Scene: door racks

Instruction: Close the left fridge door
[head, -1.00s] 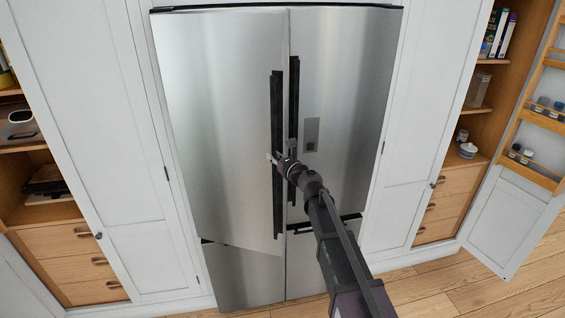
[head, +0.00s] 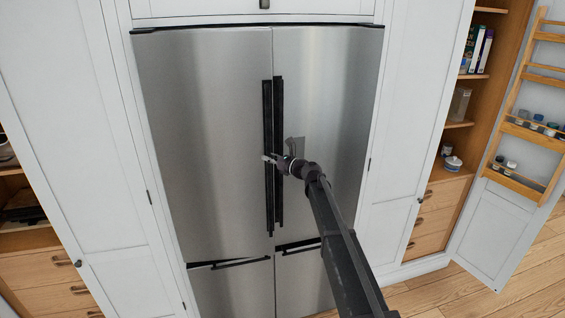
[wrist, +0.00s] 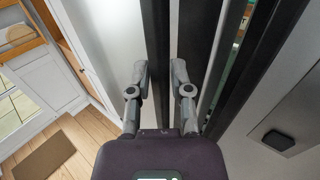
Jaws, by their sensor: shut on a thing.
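The left fridge door (head: 205,130) is a tall steel panel with a long black vertical handle (head: 267,120). It looks almost flush with the right fridge door (head: 330,100) in the head view. The wrist view shows a narrow gap (wrist: 236,52) between the doors, so it appears slightly ajar. My gripper (head: 270,158) is at the left door's handle, about mid-height. In the wrist view, the fingers of my gripper (wrist: 158,88) sit on either side of the black handle bar (wrist: 157,45), shut on it. The exact finger contact is partly hidden.
The right door's black handle (head: 279,120) stands close beside the left one. Lower drawers (head: 232,288) are below the doors. White cabinet doors flank the fridge. An open cabinet door with a wooden rack (head: 527,140) stands at the right. Wooden floor (head: 480,300) is clear there.

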